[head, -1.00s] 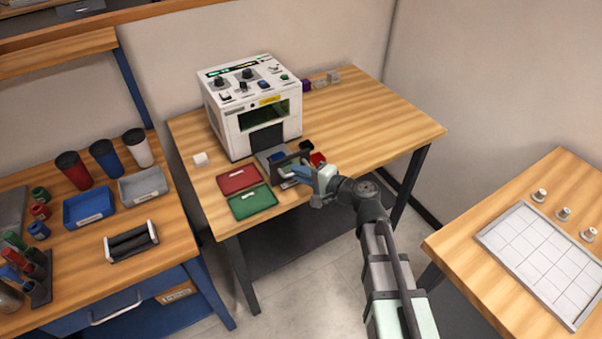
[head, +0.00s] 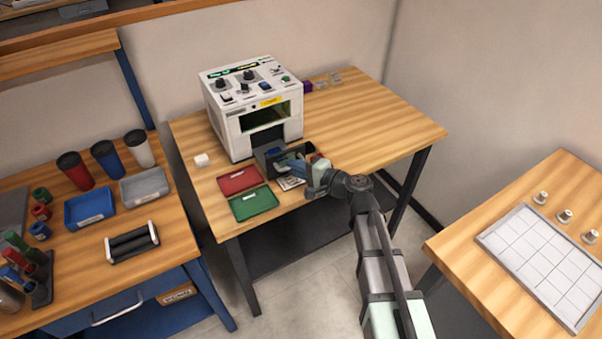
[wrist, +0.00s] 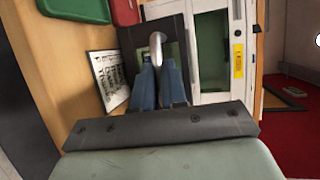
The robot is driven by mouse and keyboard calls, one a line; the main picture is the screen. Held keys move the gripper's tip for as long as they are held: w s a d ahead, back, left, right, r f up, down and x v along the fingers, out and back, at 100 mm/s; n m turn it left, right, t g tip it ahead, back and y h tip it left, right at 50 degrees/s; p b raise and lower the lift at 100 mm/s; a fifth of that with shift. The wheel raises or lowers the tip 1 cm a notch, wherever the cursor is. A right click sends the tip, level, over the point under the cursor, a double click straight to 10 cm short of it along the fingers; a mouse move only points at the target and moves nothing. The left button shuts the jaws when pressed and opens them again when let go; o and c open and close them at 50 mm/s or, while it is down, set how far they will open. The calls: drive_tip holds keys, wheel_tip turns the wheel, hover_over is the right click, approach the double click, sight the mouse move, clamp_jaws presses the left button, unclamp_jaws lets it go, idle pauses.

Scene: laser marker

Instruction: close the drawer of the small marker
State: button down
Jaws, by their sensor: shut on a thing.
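The small marker (head: 232,128) is a white box with knobs on top and a green window, at the back of the middle table. It also shows at the upper right of the wrist view (wrist: 236,25). Its dark drawer (head: 268,158) stands out at the front, low down; how far is hard to tell because my gripper hides part of it. In the wrist view my gripper's blue fingers (wrist: 158,88) are shut on the silver drawer handle (wrist: 157,46). My gripper (head: 296,168) reaches in from the right in the head view.
A red tray (head: 240,180) and a green tray (head: 253,203) lie left of the drawer. A printed plate (wrist: 107,75) lies close beside the gripper.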

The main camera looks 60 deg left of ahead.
sight(298, 150)
drive_tip(key=a, duration=1.2)
drive_tip(key=shift+a, duration=0.1)
drive_tip(key=c, duration=1.4)
unclamp_jaws()
drive_tip(key=shift+a, duration=0.15)
drive_tip(key=shift+o, duration=1.1)
drive_tip(key=shift+d, duration=0.25)
drive_tip(key=v, duration=1.3)
drive_tip(key=shift+w+d+r, duration=0.15)
drive_tip(key=shift+d, duration=0.05)
